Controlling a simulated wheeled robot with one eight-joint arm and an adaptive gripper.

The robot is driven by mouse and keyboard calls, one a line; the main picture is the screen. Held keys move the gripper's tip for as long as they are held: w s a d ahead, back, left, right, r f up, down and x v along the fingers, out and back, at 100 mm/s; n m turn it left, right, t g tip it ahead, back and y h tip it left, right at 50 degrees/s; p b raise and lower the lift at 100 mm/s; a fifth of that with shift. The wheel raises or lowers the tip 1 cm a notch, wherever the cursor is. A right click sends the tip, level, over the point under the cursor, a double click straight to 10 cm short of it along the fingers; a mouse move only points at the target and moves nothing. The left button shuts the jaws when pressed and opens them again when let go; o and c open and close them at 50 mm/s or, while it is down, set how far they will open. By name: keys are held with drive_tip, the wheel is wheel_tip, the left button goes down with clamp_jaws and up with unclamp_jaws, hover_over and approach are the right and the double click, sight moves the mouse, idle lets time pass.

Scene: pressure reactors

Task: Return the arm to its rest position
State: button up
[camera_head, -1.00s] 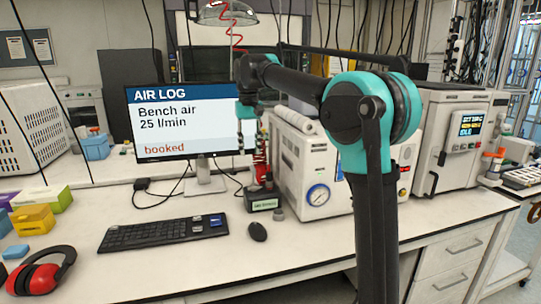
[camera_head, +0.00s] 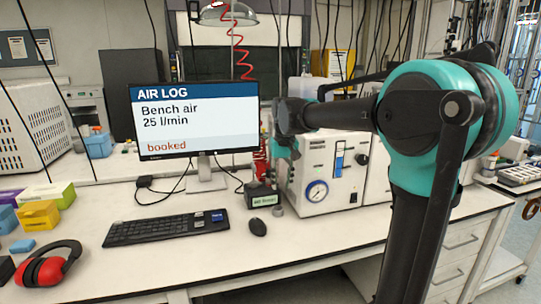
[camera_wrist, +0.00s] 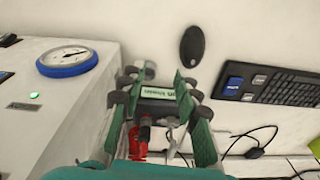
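My arm (camera_head: 400,130) is teal and black and reaches leftward across the right of the head view. My gripper (camera_head: 287,148) is above the bench, in front of the white reactor unit, and mostly hidden behind the wrist there. In the wrist view, the two green finger pads of my gripper (camera_wrist: 160,88) stand apart, with nothing held between them. Beyond the gap, a small dark box with a green label (camera_wrist: 158,94) and a red fitting (camera_wrist: 138,140) sit on the bench, apart from the fingers.
The white unit with a blue-rimmed gauge (camera_head: 316,192) stands close by my gripper. A monitor (camera_head: 195,118), keyboard (camera_head: 165,227), mouse (camera_head: 258,227) and red ear defenders (camera_head: 48,266) are to the left. The bench front (camera_head: 230,258) is clear.

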drive_tip(key=shift+m+t, duration=0.5)
drive_tip(key=shift+t, duration=0.2)
drive_tip(key=s+d+f, duration=0.6)
drive_tip(key=f, duration=0.1)
drive_tip(key=s+d+f, duration=0.3)
drive_tip(key=f, duration=0.1)
drive_tip(key=shift+s+d+f, duration=0.25)
drive_tip(key=shift+s, duration=0.15)
drive_tip(key=s+d+f, duration=0.3)
drive_tip(key=s+f, duration=0.2)
drive_tip(key=s, duration=0.1)
drive_tip(key=s+d+f+m+t, duration=0.1)
drive_tip(key=s+d+f, duration=0.1)
drive_tip(key=s+f, duration=0.4)
drive_tip(key=shift+s+d+f, duration=0.15)
drive_tip(key=shift+s+d, duration=0.25)
drive_tip(key=shift+s, duration=0.35)
